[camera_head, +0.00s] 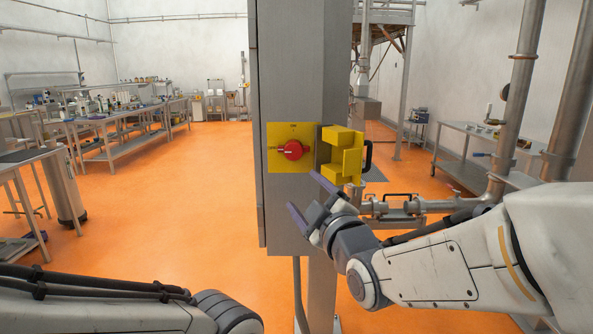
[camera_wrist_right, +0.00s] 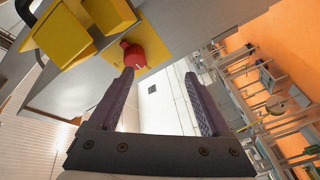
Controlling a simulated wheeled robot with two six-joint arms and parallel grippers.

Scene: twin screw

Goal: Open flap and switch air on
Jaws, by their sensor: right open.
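A red rotary switch (camera_head: 292,150) sits on a yellow plate (camera_head: 275,164) on the front of a grey cabinet (camera_head: 290,90). The yellow flap (camera_head: 350,160) is swung open to the right of the plate, with a black handle (camera_head: 368,157) on its outer side. My right gripper (camera_head: 305,196) is open and empty, below the switch and flap. In the right wrist view the red switch (camera_wrist_right: 133,56) shows just beyond the left finger of the gripper (camera_wrist_right: 158,77), apart from it; the flap (camera_wrist_right: 102,14) is at upper left. My left gripper is out of view.
My left forearm is at lower left. Pipes (camera_head: 520,100) stand at the right, with a low pipe (camera_head: 440,206) behind my right wrist. Workbenches (camera_head: 110,118) line the left and a table (camera_head: 465,150) stands at the right. The orange floor (camera_head: 180,210) left of the cabinet is clear.

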